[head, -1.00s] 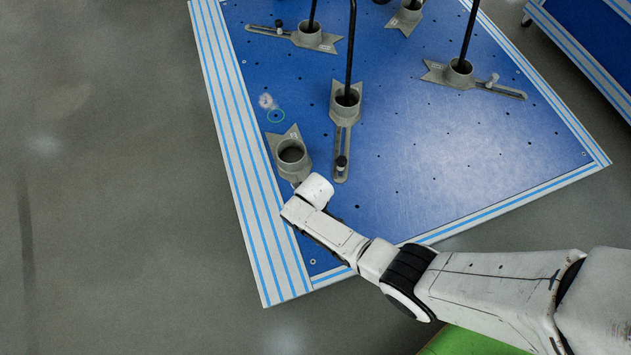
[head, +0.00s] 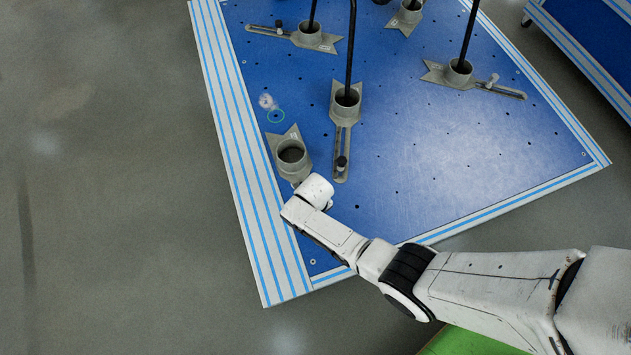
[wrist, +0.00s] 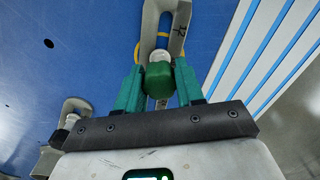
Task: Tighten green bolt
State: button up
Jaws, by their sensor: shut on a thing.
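The green bolt (wrist: 159,82) shows in the wrist view, with a pale shank above its green head. My gripper (wrist: 159,84) has its two green fingers on either side of the green head and is shut on it. The bolt stands at the slot of a grey metal bracket (wrist: 154,22). In the head view this bracket (head: 275,146) has a round cup at the left of the blue table (head: 430,160). My arm's white wrist is at its near end and hides the bolt and the gripper there.
A second grey bracket (head: 346,112) holding a black rod stands just right of the arm's end, with a dark knob (head: 341,163) in its slot. More brackets with rods stand farther back. The table's right front part is clear.

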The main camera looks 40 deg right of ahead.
jog(key=m, duration=0.4)
jog(key=o, duration=1)
jog(key=shift+o, duration=0.2)
jog(key=n, duration=0.4)
jog(key=n, duration=0.4)
jog(key=shift+p, duration=0.3)
